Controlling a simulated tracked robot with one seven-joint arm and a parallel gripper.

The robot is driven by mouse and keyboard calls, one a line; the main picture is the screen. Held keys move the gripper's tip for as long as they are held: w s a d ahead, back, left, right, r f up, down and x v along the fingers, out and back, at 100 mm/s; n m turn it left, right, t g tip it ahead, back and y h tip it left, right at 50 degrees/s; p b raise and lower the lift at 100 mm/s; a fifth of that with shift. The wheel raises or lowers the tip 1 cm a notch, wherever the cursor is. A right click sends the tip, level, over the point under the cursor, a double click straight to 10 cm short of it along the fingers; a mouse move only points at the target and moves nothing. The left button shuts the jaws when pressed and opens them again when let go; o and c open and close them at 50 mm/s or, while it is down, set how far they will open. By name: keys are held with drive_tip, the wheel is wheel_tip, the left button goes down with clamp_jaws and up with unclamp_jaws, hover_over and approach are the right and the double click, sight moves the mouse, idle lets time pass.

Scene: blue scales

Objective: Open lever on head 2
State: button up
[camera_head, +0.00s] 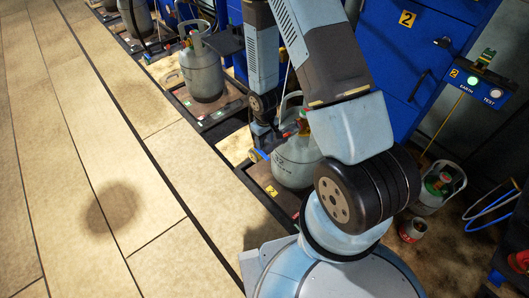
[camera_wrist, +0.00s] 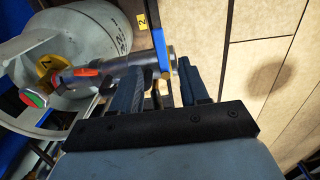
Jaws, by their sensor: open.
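A grey gas cylinder (camera_head: 297,165) stands on the scale marked with a yellow 2 tag (camera_head: 271,191). It also fills the upper left of the wrist view (camera_wrist: 85,30). In that view a dark filling head (camera_wrist: 112,66) with a red-orange part (camera_wrist: 84,72) lies across the cylinder's top. A red and green round part (camera_wrist: 32,98) is at its left end. My gripper (camera_wrist: 159,68) is open, with its fingers either side of the head's right end. Contact cannot be told. In the head view my gripper (camera_head: 258,150) is beside the cylinder, partly hidden by my arm.
Another grey cylinder (camera_head: 203,70) stands on a neighbouring scale. A blue cabinet (camera_head: 390,60) is behind my arm. A small control box (camera_head: 478,83) is at right, with a cylinder (camera_head: 438,188) and a red can (camera_head: 412,230) below. The tiled floor (camera_head: 90,130) at left is clear.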

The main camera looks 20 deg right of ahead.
sight(265, 155)
drive_tip(key=shift+f, duration=3.9)
clamp_jaws()
